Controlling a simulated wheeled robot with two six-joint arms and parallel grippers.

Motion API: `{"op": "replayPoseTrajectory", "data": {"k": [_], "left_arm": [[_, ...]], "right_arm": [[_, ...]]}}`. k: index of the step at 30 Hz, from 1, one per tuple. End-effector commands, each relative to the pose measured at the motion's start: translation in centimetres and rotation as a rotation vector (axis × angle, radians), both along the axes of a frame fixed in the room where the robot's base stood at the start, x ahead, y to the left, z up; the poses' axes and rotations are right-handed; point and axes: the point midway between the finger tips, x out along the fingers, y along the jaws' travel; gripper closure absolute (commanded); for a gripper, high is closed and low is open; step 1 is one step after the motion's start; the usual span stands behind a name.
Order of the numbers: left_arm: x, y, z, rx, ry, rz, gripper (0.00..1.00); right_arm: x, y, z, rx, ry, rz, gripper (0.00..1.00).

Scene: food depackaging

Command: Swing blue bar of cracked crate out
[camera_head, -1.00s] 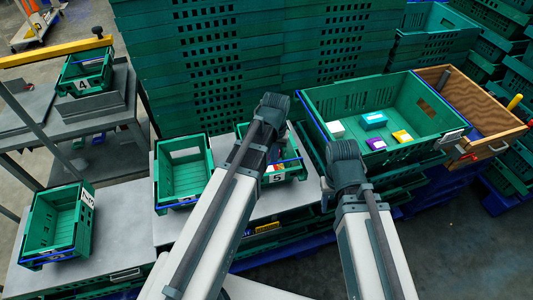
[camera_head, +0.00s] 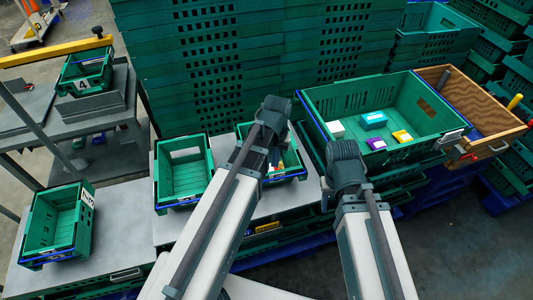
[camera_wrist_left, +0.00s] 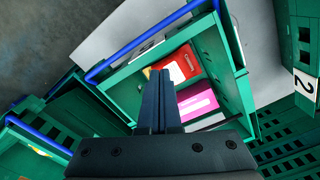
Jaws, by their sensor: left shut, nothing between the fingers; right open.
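In the left wrist view my left gripper (camera_wrist_left: 160,105) is shut and empty. Its fingers point over a green crate (camera_wrist_left: 238,75) that holds a red box (camera_wrist_left: 178,68) and a pink box (camera_wrist_left: 198,100). In the head view a small green crate (camera_head: 298,168) is partly hidden behind my left arm. No crack is visible. My right arm shows in the head view, but its gripper is hidden.
A small crate (camera_head: 182,170) and another at the far left (camera_head: 60,222) have blue bars and look empty. Tall green stacks (camera_head: 215,60) close off the back.

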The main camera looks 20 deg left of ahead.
Motion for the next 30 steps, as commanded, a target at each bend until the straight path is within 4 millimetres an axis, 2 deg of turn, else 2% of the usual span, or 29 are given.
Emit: {"op": "replayPoseTrajectory", "data": {"k": [11,30], "left_arm": [[0.0,0.0,0.5,0.000,0.000,0.000,1.00],[0.7,0.4,6.5,0.000,0.000,0.000,1.00]], "right_arm": [[0.0,0.0,0.5,0.000,0.000,0.000,0.50],[0.0,0.0,6.6,0.000,0.000,0.000,0.50]]}}
